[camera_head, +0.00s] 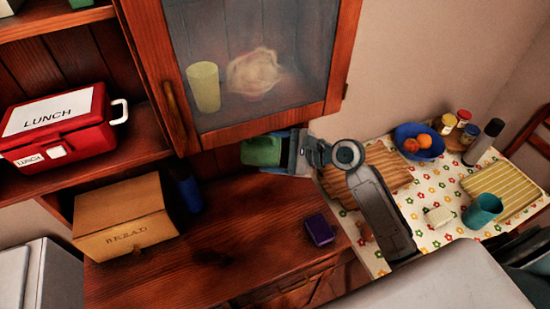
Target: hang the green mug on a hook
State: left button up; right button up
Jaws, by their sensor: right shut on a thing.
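The green mug (261,151) is held just below the lower edge of the glass-door cabinet, above the dark wood counter. My right gripper (284,150) reaches in from the right and is shut on the mug, at the mug's right side. The mug's handle is hidden or too small to make out. No hook can be made out in this view; the cabinet door covers the space behind and above the mug. My left gripper is not in view.
The glass cabinet door (265,60) hangs close above the mug. A bread box (125,215), a dark blue bottle (188,190) and a purple box (320,229) stand on the counter (240,240). A red lunch box (60,130) sits on the left shelf. A cluttered table is right.

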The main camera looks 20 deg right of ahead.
jog(key=shift+w+b, duration=0.75)
jog(key=shift+w, duration=0.5)
jog(key=shift+w+f+p, duration=0.3)
jog(key=shift+f+p, duration=0.2)
jog(key=shift+p, duration=0.15)
jog(key=shift+w, duration=0.1)
jog(key=o, duration=1.3)
jog(key=shift+c, duration=0.2)
jog(key=shift+f, duration=0.1)
